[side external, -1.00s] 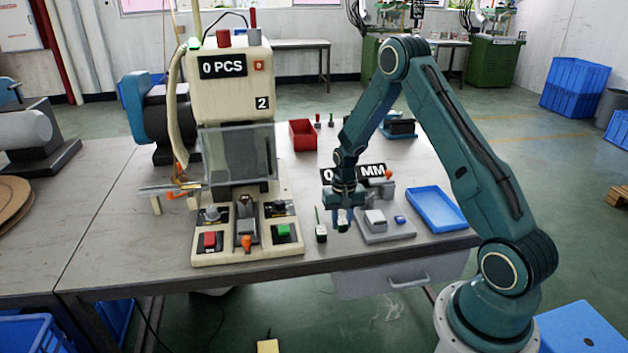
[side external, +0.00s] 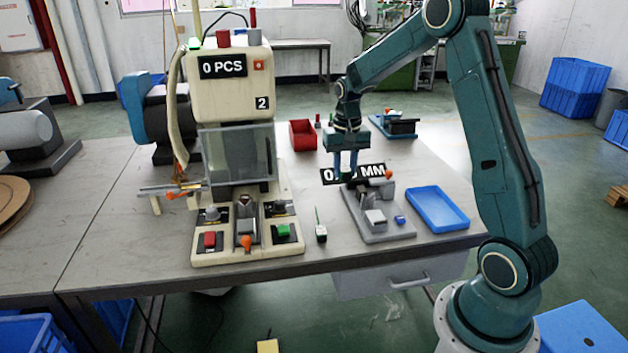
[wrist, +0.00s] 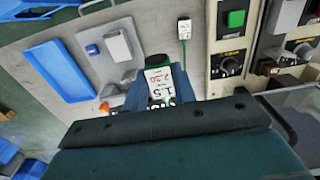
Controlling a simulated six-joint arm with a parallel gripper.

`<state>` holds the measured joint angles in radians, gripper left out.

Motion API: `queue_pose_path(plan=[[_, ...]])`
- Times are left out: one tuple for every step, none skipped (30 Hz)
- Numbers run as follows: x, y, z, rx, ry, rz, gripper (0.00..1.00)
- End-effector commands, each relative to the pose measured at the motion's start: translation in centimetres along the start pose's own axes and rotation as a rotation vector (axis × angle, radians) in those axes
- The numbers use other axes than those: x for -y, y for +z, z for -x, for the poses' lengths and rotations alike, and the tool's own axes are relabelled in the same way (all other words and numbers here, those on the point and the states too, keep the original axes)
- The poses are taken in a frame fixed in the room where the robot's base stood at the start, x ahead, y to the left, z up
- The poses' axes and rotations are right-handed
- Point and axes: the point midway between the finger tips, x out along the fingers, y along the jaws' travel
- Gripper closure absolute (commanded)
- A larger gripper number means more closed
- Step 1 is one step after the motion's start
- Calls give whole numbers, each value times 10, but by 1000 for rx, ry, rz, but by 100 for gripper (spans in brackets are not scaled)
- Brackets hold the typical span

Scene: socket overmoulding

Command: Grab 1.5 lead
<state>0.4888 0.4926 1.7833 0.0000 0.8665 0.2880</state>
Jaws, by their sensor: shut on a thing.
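The 1.5 lead (wrist: 160,86) shows in the wrist view as a white block marked 1.5, with smaller red print and a dark green end. My gripper (wrist: 160,92) is shut on it, a blue finger on each side. In the side view my gripper (side external: 346,176) points down in front of the MM display (side external: 371,171), covering part of its digits; the lead is hard to make out there. A second lead (side external: 321,233), white with a green upright end, stands apart on the table; it also shows in the wrist view (wrist: 184,28).
The grey measuring fixture (side external: 388,233) and blue tray (side external: 438,208) are right of the second lead. The moulding machine (side external: 232,90), with red and green buttons, stands left. A red bin (side external: 303,135) and a teal device (side external: 398,126) are behind.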

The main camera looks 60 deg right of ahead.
Motion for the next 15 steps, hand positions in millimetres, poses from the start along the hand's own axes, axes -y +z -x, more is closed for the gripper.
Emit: queue_pose_path(plan=[[0,0,4,-3,-1,0,96],[0,0,5,-3,-1,0,96],[0,0,6,-2,-1,0,96],[0,0,7,-2,0,0,96],[0,0,8,-1,0,0,96],[0,0,8,-1,0,0,96],[0,0,8,-1,0,0,96],[0,0,8,-1,0,0,96],[0,0,8,-1,0,0,96],[0,0,8,-1,0,0,96],[0,0,8,-1,0,0,96],[0,0,8,-1,0,0,96],[0,0,8,-1,0,0,96],[0,0,8,-1,0,0,96],[0,0,8,-1,0,0,96]])
